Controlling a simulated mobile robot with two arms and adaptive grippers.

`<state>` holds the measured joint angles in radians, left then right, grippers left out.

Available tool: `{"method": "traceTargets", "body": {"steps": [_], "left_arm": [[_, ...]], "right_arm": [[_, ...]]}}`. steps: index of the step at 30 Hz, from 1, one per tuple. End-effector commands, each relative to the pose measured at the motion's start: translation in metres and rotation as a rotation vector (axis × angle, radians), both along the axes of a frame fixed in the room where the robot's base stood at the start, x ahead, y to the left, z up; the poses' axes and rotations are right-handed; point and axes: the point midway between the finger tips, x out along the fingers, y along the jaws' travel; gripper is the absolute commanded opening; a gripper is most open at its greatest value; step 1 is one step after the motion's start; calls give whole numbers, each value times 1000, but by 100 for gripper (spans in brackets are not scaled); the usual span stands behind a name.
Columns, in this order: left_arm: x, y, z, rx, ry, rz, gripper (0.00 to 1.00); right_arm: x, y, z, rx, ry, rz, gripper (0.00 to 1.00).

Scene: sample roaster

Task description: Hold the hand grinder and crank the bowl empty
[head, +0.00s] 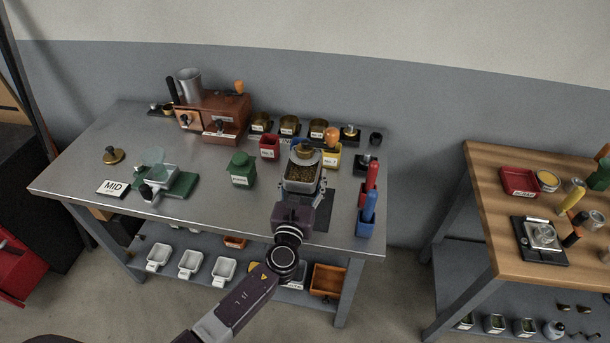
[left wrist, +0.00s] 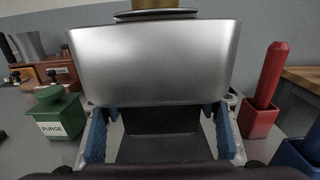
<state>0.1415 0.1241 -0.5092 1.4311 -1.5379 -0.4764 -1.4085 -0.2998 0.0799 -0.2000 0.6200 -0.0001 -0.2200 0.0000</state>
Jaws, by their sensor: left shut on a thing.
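The hand grinder stands upright near the right end of the steel bench. Its open bowl (head: 301,173) holds brown beans, with a brass hub (head: 304,151) above it. The crank's orange knob (head: 331,134) is at the back right of the bowl. My left gripper (head: 302,190) reaches in from the front and is shut on the grinder. In the left wrist view the silver bowl wall (left wrist: 155,65) fills the upper middle, and the blue finger pads of the gripper (left wrist: 160,135) are on both sides below it. The grinder's lower body is largely hidden. My right gripper is not in view.
A green PURGE canister (head: 243,170) stands left of the grinder. A red bin (head: 270,147) and yellow bin (head: 332,157) are close behind. Red and blue holders with upright handles (head: 367,205) stand to the right. A brown roaster (head: 213,117) is at back left. Bench front-centre is clear.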

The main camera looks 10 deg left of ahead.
Motion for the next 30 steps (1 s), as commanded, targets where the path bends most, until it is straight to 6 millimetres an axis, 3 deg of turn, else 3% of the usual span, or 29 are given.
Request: {"method": "traceTargets", "body": {"steps": [30], "left_arm": [[1, -1, -51, 0, -8, 0, 23]], "right_arm": [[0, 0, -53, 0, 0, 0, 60]]}}
